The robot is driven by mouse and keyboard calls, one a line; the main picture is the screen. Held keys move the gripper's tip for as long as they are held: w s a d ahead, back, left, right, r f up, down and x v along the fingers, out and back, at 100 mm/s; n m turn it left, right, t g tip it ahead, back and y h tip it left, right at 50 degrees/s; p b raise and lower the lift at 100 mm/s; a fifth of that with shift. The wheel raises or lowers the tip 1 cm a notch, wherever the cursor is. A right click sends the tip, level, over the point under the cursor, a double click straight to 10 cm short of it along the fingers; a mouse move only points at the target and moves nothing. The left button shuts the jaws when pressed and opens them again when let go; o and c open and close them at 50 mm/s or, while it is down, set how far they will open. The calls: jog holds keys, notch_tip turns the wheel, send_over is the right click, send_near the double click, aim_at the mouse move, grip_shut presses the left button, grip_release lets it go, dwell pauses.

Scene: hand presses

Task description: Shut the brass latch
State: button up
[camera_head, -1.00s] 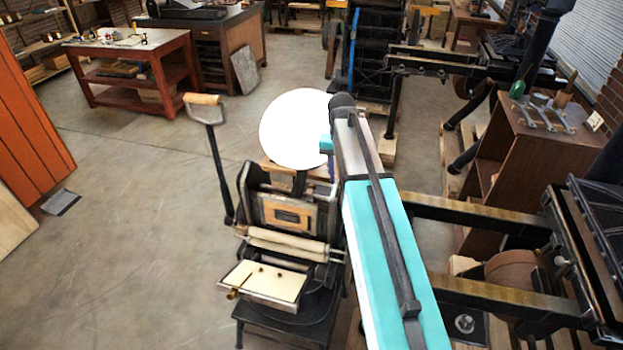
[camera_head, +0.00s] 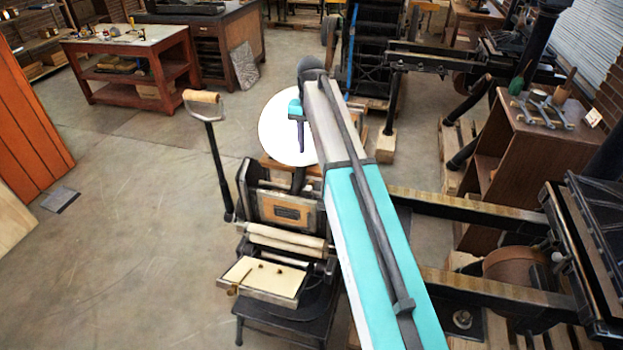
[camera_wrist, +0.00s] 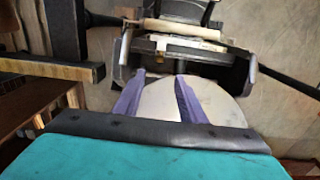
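A small hand press stands in the middle of the head view. The brass latch (camera_head: 235,288) is a small brass piece at the front left corner of the press's cream-topped bed (camera_head: 264,278); whether it is open or shut is too small to tell. My gripper (camera_wrist: 160,76) shows in the wrist view with two purple fingers spread apart and nothing between them. It is over the round white disc (camera_wrist: 217,101) of the press, at the far side from the latch. In the head view my arm hides most of the gripper. I cannot make out the latch in the wrist view.
The press's long lever (camera_head: 214,150) with a wooden grip rises at its left. Pale rollers (camera_head: 285,238) lie behind the bed. A larger press (camera_head: 500,290) with long rails stands at the right.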

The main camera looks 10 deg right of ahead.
aim_at(310, 189)
notch_tip(310, 189, down, 14)
jog(key=shift+r, duration=0.2)
dwell(0.6)
grip_shut()
